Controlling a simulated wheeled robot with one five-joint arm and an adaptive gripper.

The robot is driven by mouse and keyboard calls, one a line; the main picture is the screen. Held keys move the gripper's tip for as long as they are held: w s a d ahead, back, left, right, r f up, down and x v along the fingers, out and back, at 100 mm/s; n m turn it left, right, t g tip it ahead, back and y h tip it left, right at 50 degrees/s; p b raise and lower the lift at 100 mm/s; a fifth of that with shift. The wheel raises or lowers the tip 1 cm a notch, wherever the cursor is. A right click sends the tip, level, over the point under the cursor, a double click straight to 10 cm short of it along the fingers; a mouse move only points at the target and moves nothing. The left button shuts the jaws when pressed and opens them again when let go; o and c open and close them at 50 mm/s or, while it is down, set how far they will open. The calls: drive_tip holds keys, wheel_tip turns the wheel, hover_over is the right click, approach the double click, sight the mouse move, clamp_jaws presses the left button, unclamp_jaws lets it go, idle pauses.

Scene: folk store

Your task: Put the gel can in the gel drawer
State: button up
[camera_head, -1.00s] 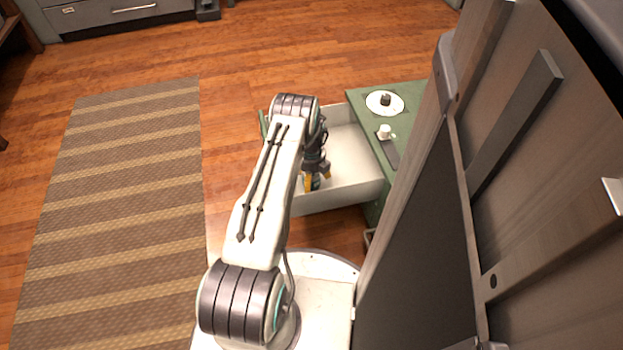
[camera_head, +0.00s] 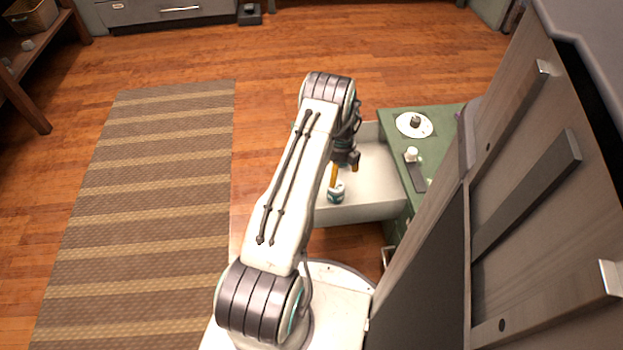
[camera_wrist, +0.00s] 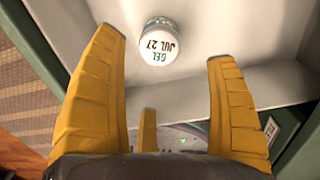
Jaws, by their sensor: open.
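The gel can (camera_head: 336,192) is a small white and teal can inside the open gel drawer (camera_head: 378,185), near its front left part. In the wrist view the can (camera_wrist: 160,45) shows its white lid, lettered "GEL JUL 27", against the pale drawer floor (camera_wrist: 270,55). My gripper (camera_head: 344,174) is open over the drawer, its yellow fingers spread and empty. The can appears beyond the fingertips and free of them. The head view does not show clearly whether a fingertip touches it.
The drawer is pulled out of a green cabinet (camera_head: 445,120). On the cabinet top are a white plate (camera_head: 414,125) with a dark item, a white cup (camera_head: 411,155) and a dark flat item. A tall grey wooden cabinet (camera_head: 520,200) stands close on the right. A striped rug (camera_head: 150,200) lies left.

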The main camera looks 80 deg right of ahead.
drive_tip(key=shift+r, duration=0.15)
drive_tip(key=w+a+r+n, duration=0.7)
drive_tip(key=w+r+n, duration=0.2)
drive_tip(key=w+r, duration=0.3)
drive_tip(key=w+a+r+n, duration=0.6)
drive_tip(key=w+r+n, duration=0.3)
drive_tip(key=w, duration=0.5)
drive_tip(key=w+a+r+n+t, duration=0.1)
drive_tip(key=a+r+n, duration=0.3)
drive_tip(key=a+n, duration=0.3)
drive_tip(key=w+a+r+n, duration=0.2)
drive_tip(key=a+r+n, duration=0.2)
drive_tip(key=a, duration=0.5)
drive_tip(key=w+a+r+n+t, duration=0.1)
drive_tip(key=a+r+n, duration=0.4)
drive_tip(key=a, duration=0.4)
drive_tip(key=s+a+n, duration=0.9)
drive_tip(key=a+n, duration=0.4)
drive_tip(key=n, duration=0.2)
drive_tip(key=shift+s+a, duration=0.25)
drive_tip(key=shift+s, duration=0.15)
